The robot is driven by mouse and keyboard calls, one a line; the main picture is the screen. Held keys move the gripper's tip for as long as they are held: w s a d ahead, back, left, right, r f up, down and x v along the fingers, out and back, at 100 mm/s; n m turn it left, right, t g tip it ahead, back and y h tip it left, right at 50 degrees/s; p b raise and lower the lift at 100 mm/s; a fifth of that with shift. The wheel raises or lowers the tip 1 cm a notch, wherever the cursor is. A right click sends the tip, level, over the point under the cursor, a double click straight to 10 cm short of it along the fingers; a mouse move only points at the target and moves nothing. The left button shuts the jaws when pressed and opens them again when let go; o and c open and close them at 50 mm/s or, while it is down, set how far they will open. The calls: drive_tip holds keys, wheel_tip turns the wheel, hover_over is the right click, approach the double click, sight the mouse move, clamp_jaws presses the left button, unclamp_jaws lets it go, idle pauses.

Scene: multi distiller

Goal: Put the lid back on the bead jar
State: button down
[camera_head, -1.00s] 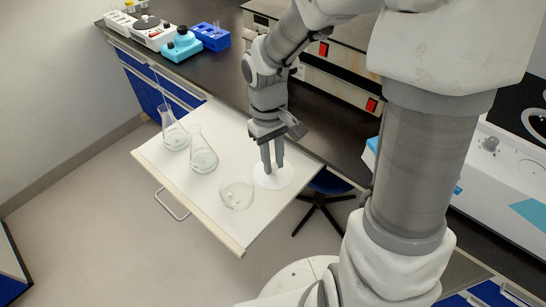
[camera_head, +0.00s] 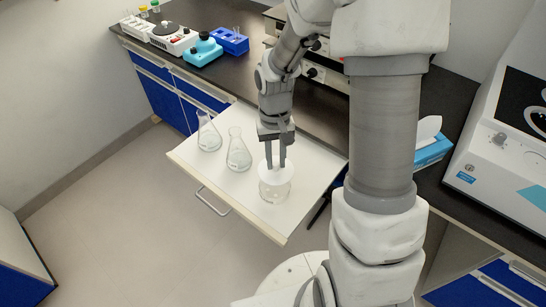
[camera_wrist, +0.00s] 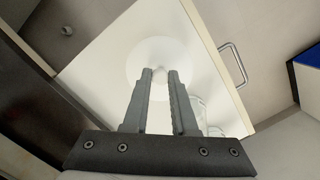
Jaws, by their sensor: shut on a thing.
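A round white lid (camera_head: 276,172) is held by my gripper (camera_head: 276,167), which is shut on its knob and points down. In the head view the lid is level and overlaps the back part of the clear glass bead jar (camera_head: 273,191). I cannot tell whether the lid touches the jar's rim. In the wrist view the white lid (camera_wrist: 160,60) shows beyond the two fingertips (camera_wrist: 160,73), faint against the white surface, and covers most of the jar.
The jar stands on a white pull-out shelf (camera_head: 236,193). Two clear conical flasks (camera_head: 238,152) (camera_head: 208,135) stand to its left. Behind is a dark bench (camera_head: 170,50) with a blue rack (camera_head: 231,41) and a turquoise device (camera_head: 203,50). The shelf's front left is bare.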

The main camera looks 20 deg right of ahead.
drive_tip(key=shift+a+f, duration=0.1)
drive_tip(key=shift+a, duration=0.05)
drive_tip(key=shift+f+b, duration=2.5)
drive_tip(key=shift+f, duration=0.7)
drive_tip(key=shift+f, duration=0.15)
drive_tip(key=shift+c, duration=0.8)
unclamp_jaws()
drive_tip(key=shift+r+p, duration=2.8)
drive_tip(key=shift+r, duration=0.75)
